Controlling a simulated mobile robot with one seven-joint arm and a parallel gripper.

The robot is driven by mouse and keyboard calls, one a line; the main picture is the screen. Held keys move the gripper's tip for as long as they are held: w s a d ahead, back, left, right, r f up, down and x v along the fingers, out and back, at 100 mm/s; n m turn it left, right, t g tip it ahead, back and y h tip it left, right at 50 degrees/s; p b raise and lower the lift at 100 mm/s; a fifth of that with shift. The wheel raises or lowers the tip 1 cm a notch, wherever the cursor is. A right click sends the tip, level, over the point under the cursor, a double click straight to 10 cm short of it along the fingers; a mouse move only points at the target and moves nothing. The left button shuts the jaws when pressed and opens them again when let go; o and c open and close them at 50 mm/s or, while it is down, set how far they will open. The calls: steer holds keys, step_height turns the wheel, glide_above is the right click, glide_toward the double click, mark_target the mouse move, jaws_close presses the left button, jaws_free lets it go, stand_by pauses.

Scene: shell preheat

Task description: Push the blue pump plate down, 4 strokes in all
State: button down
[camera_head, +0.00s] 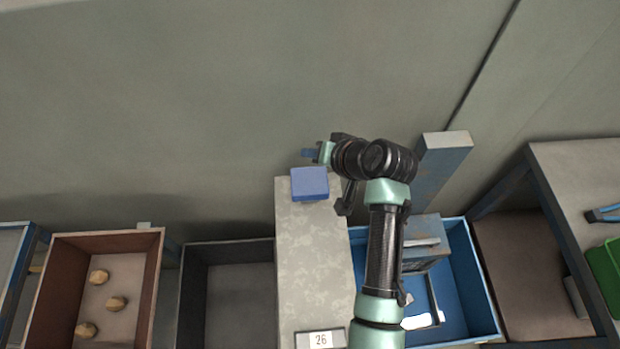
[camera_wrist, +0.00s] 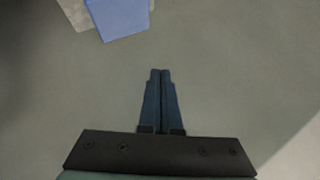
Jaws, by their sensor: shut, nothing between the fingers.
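The blue pump plate (camera_head: 309,184) is a square block at the far end of a mottled grey housing (camera_head: 312,262). In the wrist view the plate (camera_wrist: 116,17) shows at the top edge, left of centre, partly cut off. My gripper (camera_head: 305,153) is beyond the far edge of the plate in the head view, apart from it. In the wrist view the dark blue fingers of my gripper (camera_wrist: 160,72) are shut together, with nothing between them and bare floor or wall behind. How far down the plate stands is hard to tell.
A label reading 26 (camera_head: 320,340) is on the near end of the housing. A blue bin (camera_head: 480,290) lies to the right, a dark bin (camera_head: 190,300) and a brown bin (camera_head: 152,270) with tan lumps to the left. A blue-grey post (camera_head: 440,165) stands behind my arm.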

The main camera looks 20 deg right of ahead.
steer(key=b, duration=0.7)
glide_above(312, 186)
steer(key=f, duration=0.7)
steer(key=shift+w+f, duration=0.2)
steer(key=shift+f, duration=0.6)
steer(key=shift+f, duration=0.1)
stand_by(0.5)
steer(key=shift+f+b, duration=0.3)
steer(key=shift+s+f+b, duration=0.15)
steer(key=shift+f+b, duration=1)
steer(key=shift+f, duration=0.7)
stand_by(1.4)
steer(key=shift+r, duration=0.1)
steer(key=shift+r+p, duration=1.9)
steer(key=shift+r, duration=0.2)
steer(key=shift+r, duration=0.15)
